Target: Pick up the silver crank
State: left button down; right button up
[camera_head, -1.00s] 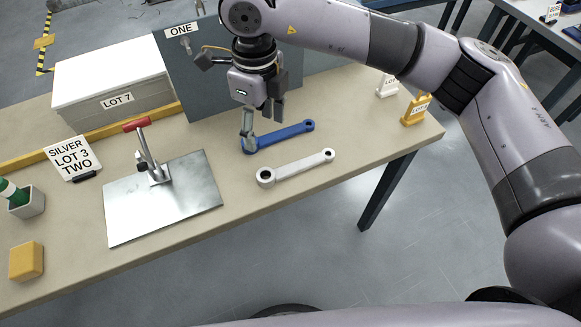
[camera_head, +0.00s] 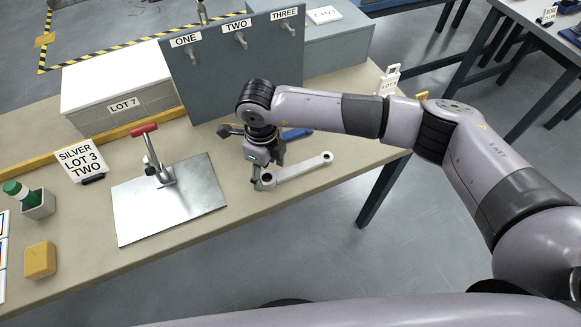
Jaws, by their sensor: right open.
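The silver crank (camera_head: 300,169) lies flat on the tan table, with a round ring at each end. My right gripper (camera_head: 262,180) is open and low over its left end, with fingers beside the left ring; I cannot tell whether they touch it. The blue crank (camera_head: 296,134) lies just behind, mostly hidden by my right arm and gripper. My left gripper is not in view.
A grey panel (camera_head: 215,80) with pegs marked ONE, TWO and THREE stands behind the gripper. A metal plate (camera_head: 200,205) with a red-handled clamp (camera_head: 150,150) lies to the left. A LOT 7 box (camera_head: 115,85), green-topped item (camera_head: 15,189) and yellow block (camera_head: 40,260) stand farther left.

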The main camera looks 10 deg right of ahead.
jog(key=shift+f, duration=1.1)
grip_shut()
